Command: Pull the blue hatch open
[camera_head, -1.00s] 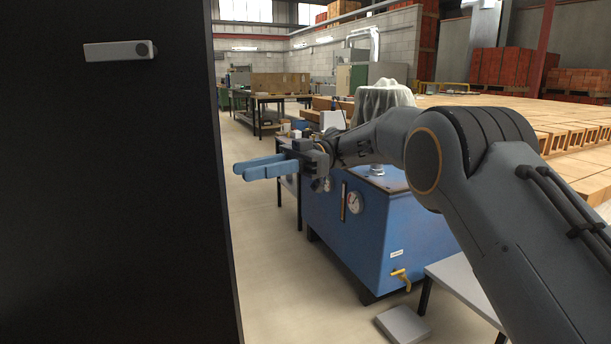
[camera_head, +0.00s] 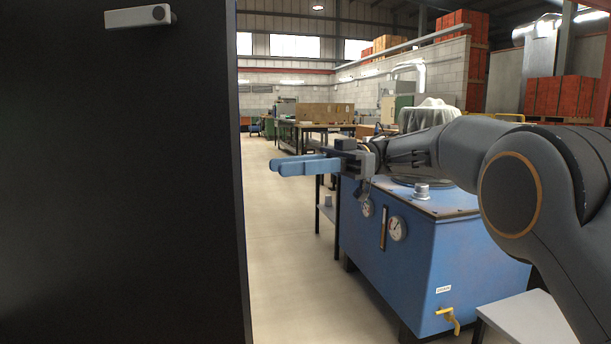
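I cannot make out a blue hatch for certain. The only large blue thing is a box-shaped tank (camera_head: 415,272) right of centre, with round gauges on its front, a small label and a yellow tap (camera_head: 448,318) low down. No hatch outline shows on its visible faces, and my arm hides part of its top. My gripper (camera_head: 298,165), with blue fingers, points left in front of the tank's upper left corner, over open floor. Nothing shows between the fingers. They lie nearly in line with my view, so their gap is unclear.
A tall black panel (camera_head: 120,200) with a grey handle (camera_head: 140,16) fills the left side, close by. A light grey table (camera_head: 525,318) stands at the lower right. Bare floor (camera_head: 285,260) runs between panel and tank toward workbenches (camera_head: 310,127) at the back.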

